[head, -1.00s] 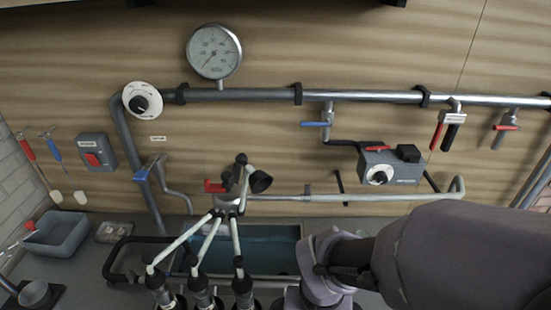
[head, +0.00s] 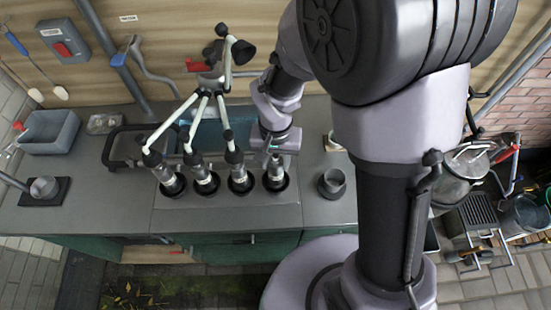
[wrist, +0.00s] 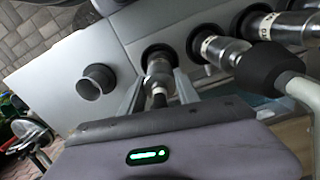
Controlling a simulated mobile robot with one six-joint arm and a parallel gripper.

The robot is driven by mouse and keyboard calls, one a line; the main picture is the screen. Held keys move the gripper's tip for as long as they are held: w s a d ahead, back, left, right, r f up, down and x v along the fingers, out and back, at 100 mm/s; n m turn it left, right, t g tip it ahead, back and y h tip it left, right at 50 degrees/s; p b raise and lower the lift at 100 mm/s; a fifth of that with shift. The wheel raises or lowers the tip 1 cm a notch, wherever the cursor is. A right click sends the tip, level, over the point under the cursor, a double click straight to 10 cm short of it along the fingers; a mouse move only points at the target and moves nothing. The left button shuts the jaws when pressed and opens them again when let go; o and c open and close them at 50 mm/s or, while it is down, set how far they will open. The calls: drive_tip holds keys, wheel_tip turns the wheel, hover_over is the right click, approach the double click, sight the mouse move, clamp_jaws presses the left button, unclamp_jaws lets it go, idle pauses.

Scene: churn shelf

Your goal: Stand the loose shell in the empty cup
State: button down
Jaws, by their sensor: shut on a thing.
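My gripper (head: 275,157) reaches down over the bench. Its two fingers (wrist: 160,92) are shut on a metal shell (wrist: 159,68) with a dark end. In the head view this shell (head: 275,172) is roughly upright, its lower end within a black round cup (head: 276,187). The cup's rim (wrist: 148,50) shows around the shell's lower end in the wrist view. I cannot tell whether the shell rests on the cup's bottom. Three other shells (head: 203,178) stand in a row of cups to the left, with pale tubes rising to a claw (head: 212,78).
A grey hollow pot (head: 332,182) stands on the bench right of the cups. A black looped rail (head: 112,145) and a blue-grey basin (head: 48,132) lie left. A teal trough (head: 208,135) lies behind the shells. The bench front (head: 215,215) is mostly clear.

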drive_tip(key=shift+f, duration=0.2)
drive_tip(key=c, duration=0.9)
unclamp_jaws()
drive_tip(key=shift+r, duration=0.15)
drive_tip(key=shift+t, duration=0.3)
drive_tip(key=r+p, duration=0.1)
drive_tip(key=r, duration=0.3)
drive_tip(key=r+p, duration=0.1)
drive_tip(key=r, duration=0.4)
drive_tip(key=r+p, duration=0.1)
drive_tip(key=r, duration=0.4)
drive_tip(key=shift+s+d+r+p, duration=0.15)
drive_tip(key=shift+d+r+p, duration=0.05)
drive_tip(key=shift+d+p, duration=0.15)
drive_tip(key=s+d+r+t, duration=0.1)
drive_tip(key=s+d+r, duration=0.1)
drive_tip(key=s+r, duration=0.1)
drive_tip(key=s+d+r+m+t+y, duration=0.1)
drive_tip(key=s+d+r+t, duration=0.1)
drive_tip(key=s+r, duration=0.2)
drive_tip(key=s+d+r+m+t+y, duration=0.1)
drive_tip(key=s+d+r+t, duration=0.1)
drive_tip(key=s+r, duration=0.2)
drive_tip(key=shift+r, duration=0.55)
